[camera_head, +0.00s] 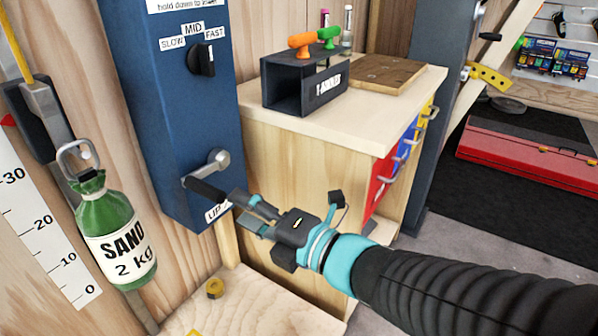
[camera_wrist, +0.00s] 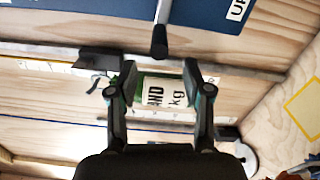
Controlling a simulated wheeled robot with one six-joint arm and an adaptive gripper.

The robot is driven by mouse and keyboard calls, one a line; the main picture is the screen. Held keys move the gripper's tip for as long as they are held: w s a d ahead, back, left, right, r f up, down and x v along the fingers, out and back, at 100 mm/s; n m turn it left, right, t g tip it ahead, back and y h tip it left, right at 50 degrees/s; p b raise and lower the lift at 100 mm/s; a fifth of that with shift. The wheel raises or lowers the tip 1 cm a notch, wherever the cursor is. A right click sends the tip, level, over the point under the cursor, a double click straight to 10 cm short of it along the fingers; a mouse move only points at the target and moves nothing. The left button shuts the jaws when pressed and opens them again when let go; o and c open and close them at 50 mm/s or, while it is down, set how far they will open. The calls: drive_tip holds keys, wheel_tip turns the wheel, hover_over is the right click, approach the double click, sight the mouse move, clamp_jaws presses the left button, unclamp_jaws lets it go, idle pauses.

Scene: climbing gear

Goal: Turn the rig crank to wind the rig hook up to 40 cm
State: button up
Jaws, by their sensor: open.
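The rig crank (camera_head: 212,168) is on the lower front of the blue winch box (camera_head: 165,110), with a silver arm and a black handle (camera_head: 203,189). My gripper (camera_head: 243,207) is open at the handle's free end. In the wrist view the handle (camera_wrist: 159,42) lines up between the fingers of my gripper (camera_wrist: 157,76), just ahead of the tips; contact cannot be told. The rig hook (camera_head: 52,112) hangs at the left under a yellow strap. A green sand bag (camera_head: 119,240) marked 2 kg hangs from it, beside the white scale (camera_head: 45,235).
The speed knob (camera_head: 202,60) is higher on the box, with SLOW, MID and FAST labels. A wooden cabinet (camera_head: 300,160) stands right of the box, with a dark holder (camera_head: 300,85) on top. A brass nut (camera_head: 215,288) lies on the wooden board below.

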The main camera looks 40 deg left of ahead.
sight(203, 188)
drive_tip(key=shift+w+d, duration=0.15)
drive_tip(key=shift+d, duration=0.55)
drive_tip(key=shift+w+d, duration=0.1)
drive_tip(key=shift+d, duration=0.6)
drive_tip(key=a+n, duration=0.4)
drive_tip(key=n, duration=0.2)
drive_tip(key=s+a+n+b, duration=0.1)
drive_tip(key=a+n, duration=0.4)
drive_tip(key=s+a+n, duration=0.1)
drive_tip(key=a+n, duration=0.3)
drive_tip(key=n, duration=0.2)
drive_tip(key=shift+s+a+n, duration=0.1)
drive_tip(key=shift+a+n, duration=0.05)
drive_tip(key=shift+n, duration=0.15)
clamp_jaws()
